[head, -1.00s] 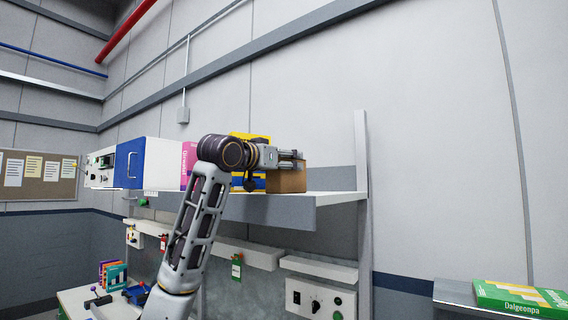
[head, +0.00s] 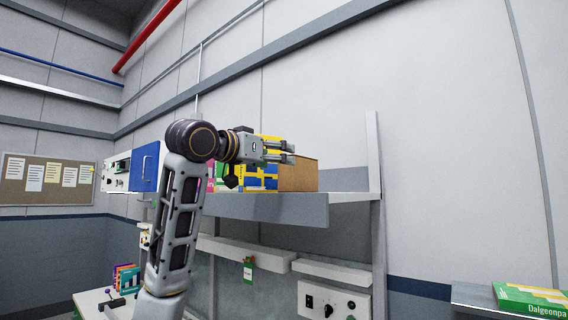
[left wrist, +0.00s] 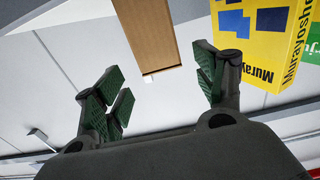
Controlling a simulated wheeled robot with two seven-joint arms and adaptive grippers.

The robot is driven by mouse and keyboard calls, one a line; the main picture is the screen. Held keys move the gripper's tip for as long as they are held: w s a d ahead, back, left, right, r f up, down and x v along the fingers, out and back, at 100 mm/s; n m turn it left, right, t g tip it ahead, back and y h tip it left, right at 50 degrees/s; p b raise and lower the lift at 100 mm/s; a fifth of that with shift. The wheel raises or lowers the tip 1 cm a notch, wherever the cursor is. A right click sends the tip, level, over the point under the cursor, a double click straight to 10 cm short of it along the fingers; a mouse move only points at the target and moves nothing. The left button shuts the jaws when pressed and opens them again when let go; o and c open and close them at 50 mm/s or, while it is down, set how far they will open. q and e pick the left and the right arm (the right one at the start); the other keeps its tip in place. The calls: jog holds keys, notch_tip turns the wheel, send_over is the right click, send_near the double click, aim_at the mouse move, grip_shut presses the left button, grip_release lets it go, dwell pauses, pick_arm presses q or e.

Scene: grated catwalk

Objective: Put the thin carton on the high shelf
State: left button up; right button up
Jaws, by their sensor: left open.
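A plain brown carton (head: 300,175) stands on the high shelf (head: 290,208), near its right end. My left gripper (head: 281,153) is open at the carton's upper left, and its fingers overlap the carton's edge in the head view. In the left wrist view, the carton (left wrist: 146,35) shows as a narrow brown strip. Its end lies between the directions of the spread fingers (left wrist: 160,95). No finger is seen closed on it. Whether the fingers touch it I cannot tell. My right gripper is not in view.
A yellow and blue box (head: 268,178) stands just left of the carton; it also shows in the left wrist view (left wrist: 262,40). A blue-fronted case (head: 145,168) stands farther left. A green box (head: 530,298) lies on a ledge at lower right. A shelf post (head: 373,160) rises at right.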

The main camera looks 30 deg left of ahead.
pick_arm(q)
jog(key=shift+s+a, duration=0.2)
jog(key=shift+s, duration=1.05)
jog(key=shift+a, duration=0.1)
